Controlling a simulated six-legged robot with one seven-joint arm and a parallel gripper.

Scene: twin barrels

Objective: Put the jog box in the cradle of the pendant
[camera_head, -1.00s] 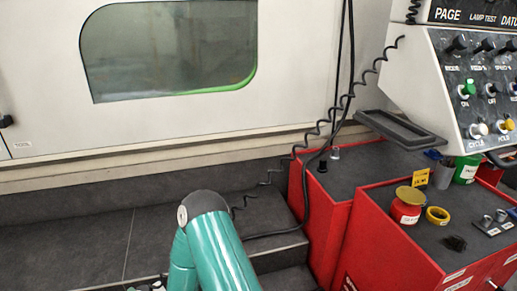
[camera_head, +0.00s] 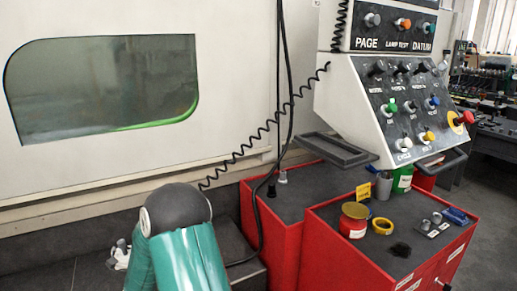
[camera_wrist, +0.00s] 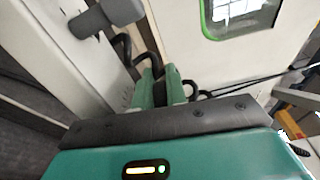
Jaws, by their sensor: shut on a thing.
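My gripper (camera_wrist: 160,76) shows in the wrist view as two green fingers. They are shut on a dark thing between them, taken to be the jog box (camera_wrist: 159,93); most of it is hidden. Black cord loops show beside the fingers. In the head view my arm hides the gripper and the jog box. The coiled black cord (camera_head: 262,132) runs from the pendant down behind my arm. The pendant (camera_head: 400,105) stands at the right, with knobs and buttons. A dark, shallow, empty tray (camera_head: 337,150), which looks like the cradle, juts from its lower left side.
Red cabinets (camera_head: 345,235) stand below the pendant. On their dark top are a red tin (camera_head: 354,222), a yellow tape roll (camera_head: 383,226), a green can (camera_head: 402,180) and small tools. A straight black cable (camera_head: 285,90) hangs before the pale machine wall (camera_head: 225,90).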

